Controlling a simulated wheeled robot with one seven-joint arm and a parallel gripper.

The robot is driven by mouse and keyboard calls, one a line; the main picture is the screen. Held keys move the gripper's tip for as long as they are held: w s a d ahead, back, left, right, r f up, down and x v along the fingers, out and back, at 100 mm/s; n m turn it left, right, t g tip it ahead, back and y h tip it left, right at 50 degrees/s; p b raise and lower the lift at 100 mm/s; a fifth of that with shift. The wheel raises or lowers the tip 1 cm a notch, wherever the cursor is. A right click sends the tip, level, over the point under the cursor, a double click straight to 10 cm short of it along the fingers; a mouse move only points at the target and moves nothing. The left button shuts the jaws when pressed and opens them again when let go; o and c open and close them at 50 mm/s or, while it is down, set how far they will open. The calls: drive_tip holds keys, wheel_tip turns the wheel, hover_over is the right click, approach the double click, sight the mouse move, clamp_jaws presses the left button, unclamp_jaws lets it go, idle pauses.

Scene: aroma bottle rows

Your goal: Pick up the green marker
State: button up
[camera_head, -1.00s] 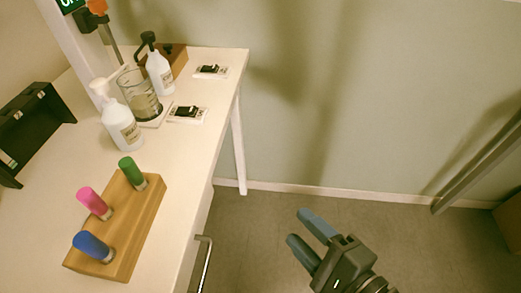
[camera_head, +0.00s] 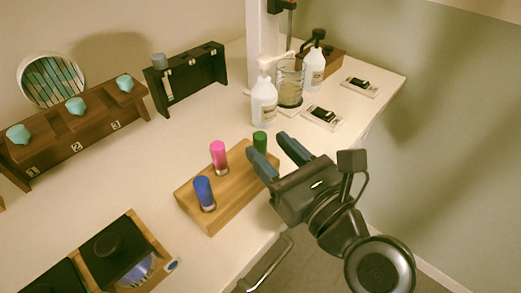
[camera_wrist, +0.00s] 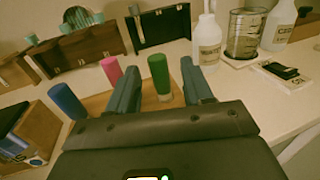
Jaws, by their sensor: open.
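The green marker (camera_head: 260,141) stands upright at the far end of a wooden block (camera_head: 228,205), partly hidden by my gripper in the head view. My gripper (camera_head: 272,152) is open, with its two blue-grey fingers pointing at the green marker. A pink marker (camera_head: 219,157) and a blue marker (camera_head: 204,193) stand in the same block, to the left of the gripper.
A pump bottle (camera_head: 264,103), a glass beaker (camera_head: 290,84) and a second bottle (camera_head: 314,68) stand behind the block. A black rack (camera_head: 190,75) and a wooden rack with teal knobs (camera_head: 75,125) line the back. A wooden box (camera_head: 127,258) is at the front left.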

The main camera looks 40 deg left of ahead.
sight(264, 146)
drive_tip(key=shift+x, duration=1.85)
drive_tip(key=shift+f, duration=0.2)
drive_tip(key=shift+c, duration=0.4)
drive_tip(key=c, duration=0.9)
drive_tip(key=shift+o, duration=0.2)
